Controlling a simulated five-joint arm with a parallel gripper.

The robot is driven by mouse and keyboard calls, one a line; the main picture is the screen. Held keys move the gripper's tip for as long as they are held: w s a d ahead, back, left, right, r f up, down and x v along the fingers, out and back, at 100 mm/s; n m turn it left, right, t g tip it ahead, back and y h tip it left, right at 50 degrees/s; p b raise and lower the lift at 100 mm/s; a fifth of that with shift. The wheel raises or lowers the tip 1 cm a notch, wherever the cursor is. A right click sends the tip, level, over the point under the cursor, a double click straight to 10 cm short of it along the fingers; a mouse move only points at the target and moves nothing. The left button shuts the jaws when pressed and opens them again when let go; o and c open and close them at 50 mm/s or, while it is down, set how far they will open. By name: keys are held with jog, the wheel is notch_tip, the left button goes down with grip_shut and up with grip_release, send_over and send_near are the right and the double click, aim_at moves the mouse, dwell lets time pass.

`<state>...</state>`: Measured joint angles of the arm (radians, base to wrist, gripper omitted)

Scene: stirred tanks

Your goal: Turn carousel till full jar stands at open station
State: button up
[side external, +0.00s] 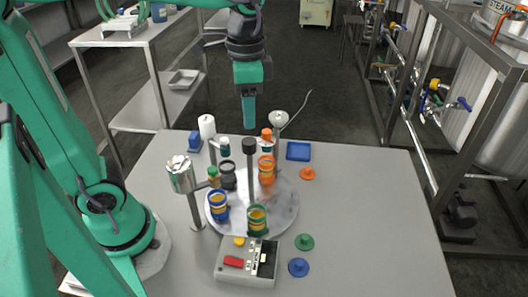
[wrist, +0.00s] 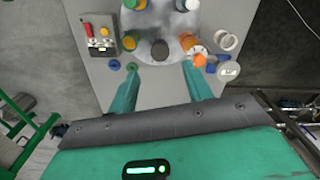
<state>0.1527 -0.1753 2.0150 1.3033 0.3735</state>
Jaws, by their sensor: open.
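The carousel (side external: 285,208) is a round grey plate on the table. It carries a blue-rimmed jar (side external: 218,207), a green-rimmed jar (side external: 257,222), an orange jar (side external: 267,172) and a dark grey jar (side external: 228,177). I cannot tell their fill levels. A post with a dark knob (side external: 249,146) rises from its middle; the knob also shows in the wrist view (wrist: 160,49). My gripper (side external: 249,122) hangs above the knob, apart from it. In the wrist view my gripper (wrist: 163,75) has its two fingers wide apart, with nothing between them.
A silver can (side external: 181,176) on a post stands left of the carousel. A control box (side external: 248,263) with a red switch stands in front. Green (side external: 304,242), blue (side external: 298,267) and orange (side external: 307,173) lids and a blue tray (side external: 298,151) lie right. The table's right side is clear.

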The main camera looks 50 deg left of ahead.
aim_at(249, 141)
jog(key=shift+f, duration=0.1)
jog(key=shift+f, duration=3.85)
grip_shut()
